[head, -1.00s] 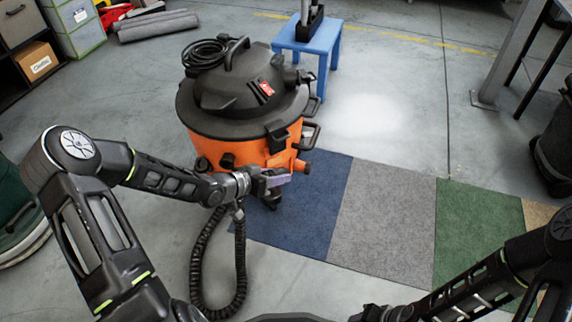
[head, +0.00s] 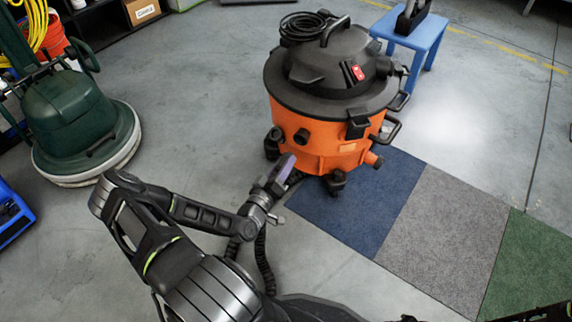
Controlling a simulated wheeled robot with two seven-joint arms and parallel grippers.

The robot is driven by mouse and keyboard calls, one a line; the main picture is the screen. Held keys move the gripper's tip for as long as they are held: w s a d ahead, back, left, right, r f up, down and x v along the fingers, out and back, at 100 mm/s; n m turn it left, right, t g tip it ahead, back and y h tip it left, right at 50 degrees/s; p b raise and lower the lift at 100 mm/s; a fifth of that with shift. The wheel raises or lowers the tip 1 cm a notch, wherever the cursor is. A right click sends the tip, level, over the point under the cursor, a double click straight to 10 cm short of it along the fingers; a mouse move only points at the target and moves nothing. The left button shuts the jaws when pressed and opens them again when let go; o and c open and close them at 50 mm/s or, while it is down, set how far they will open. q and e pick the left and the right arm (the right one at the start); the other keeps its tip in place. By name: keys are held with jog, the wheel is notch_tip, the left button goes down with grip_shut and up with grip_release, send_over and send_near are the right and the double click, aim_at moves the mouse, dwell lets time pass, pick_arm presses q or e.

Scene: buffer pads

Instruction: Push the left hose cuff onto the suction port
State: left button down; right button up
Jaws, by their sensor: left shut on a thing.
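The orange shop vacuum (head: 330,160) with its black lid stands on the floor at upper middle. Its dark round suction port (head: 301,136) shows on the drum's front left. My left gripper (head: 284,172) is in front of the drum, below and left of the port and apart from it in the picture. It is shut, with a purple-grey part at its tips; the cuff itself is hard to make out there. The black ribbed hose (head: 264,262) hangs below my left wrist, partly hidden by my arm. Only a sliver of my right gripper (head: 408,318) shows at the bottom edge.
A green floor machine (head: 75,120) stands at left, with a blue bin (head: 12,215) below it. A blue stool (head: 415,40) is behind the vacuum. Blue, grey and green carpet tiles (head: 450,215) lie right of it.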

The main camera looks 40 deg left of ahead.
aim_at(300, 140)
pick_arm(q)
jog(key=shift+w, duration=0.15)
jog(key=w+a+b, duration=0.1)
jog(key=w, duration=0.5)
jog(key=shift+a, duration=0.15)
jog(key=shift+w, duration=0.1)
jog(key=shift+w+a+b, duration=0.15)
jog(key=shift+w+b, duration=0.45)
dwell(1.8)
jog(key=c, duration=0.8)
grip_release()
